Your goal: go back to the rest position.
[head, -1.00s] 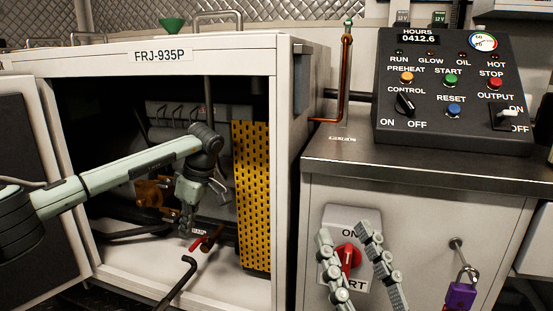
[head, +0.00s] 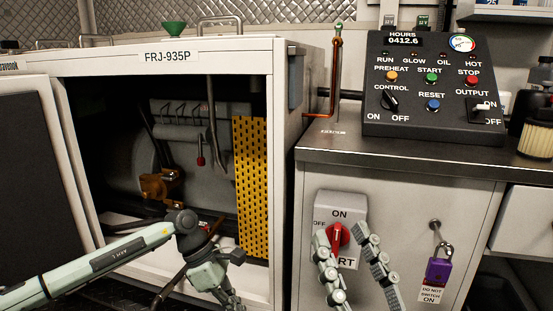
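My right gripper (head: 342,232) is open, its two jointed fingers apart in front of the lower right cabinet. Between the fingertips shows a red rotary switch (head: 337,236) on a grey plate marked ON and OFF; I cannot tell whether they touch it. My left arm comes in low from the left. My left gripper (head: 228,300) hangs downward in front of the open enclosure's lower edge and is partly cut off by the bottom of the picture. I cannot tell whether its fingers are apart.
The white enclosure (head: 220,57) marked FRJ-935P has its door (head: 30,170) open at left. A yellow perforated guard (head: 250,185) stands inside. At right are a control panel (head: 435,88) on a metal top and a purple padlock (head: 438,270). An amber filter-like part (head: 537,139) sits at the right edge.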

